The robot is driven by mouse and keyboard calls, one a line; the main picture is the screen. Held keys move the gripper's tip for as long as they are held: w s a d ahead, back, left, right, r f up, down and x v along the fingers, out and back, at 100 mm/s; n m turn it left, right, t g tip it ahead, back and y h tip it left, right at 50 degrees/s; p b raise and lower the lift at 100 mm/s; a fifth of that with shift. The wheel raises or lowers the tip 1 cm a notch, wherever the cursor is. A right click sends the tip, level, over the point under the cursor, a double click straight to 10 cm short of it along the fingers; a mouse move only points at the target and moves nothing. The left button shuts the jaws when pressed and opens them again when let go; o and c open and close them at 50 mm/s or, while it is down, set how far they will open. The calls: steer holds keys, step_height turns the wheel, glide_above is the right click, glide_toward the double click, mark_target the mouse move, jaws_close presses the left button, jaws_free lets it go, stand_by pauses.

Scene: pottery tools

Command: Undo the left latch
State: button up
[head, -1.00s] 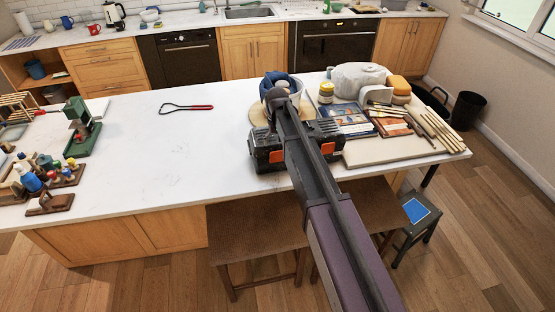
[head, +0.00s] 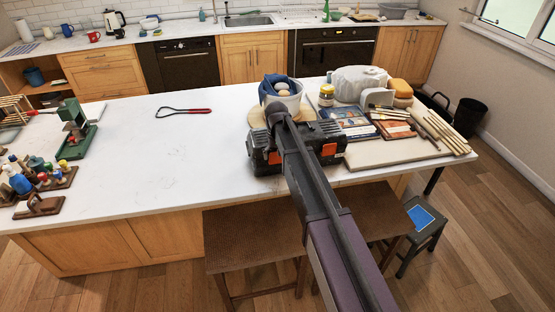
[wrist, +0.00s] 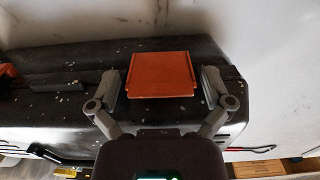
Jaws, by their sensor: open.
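A black toolbox (head: 262,145) with orange latches stands near the front edge of the white counter. In the head view the left latch (head: 275,158) shows just left of my arm and the right latch (head: 328,150) to its right. In the wrist view, which appears upside down, my gripper (wrist: 161,80) is open, with one finger on each side of an orange latch (wrist: 162,72). This looks like the left latch, as the other latch (wrist: 6,71) shows at the left edge. Gaps show between fingers and latch. My arm hides the gripper in the head view.
A bowl with a blue cloth (head: 286,92) stands behind the toolbox. A board (head: 380,157) with books, tools and sticks lies to the right. A red-handled wire loop (head: 184,112) lies on the clear counter to the left. Stools (head: 255,240) stand in front.

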steer(key=shift+f, duration=0.1)
steer(key=shift+c, duration=0.2)
steer(key=c, duration=0.9)
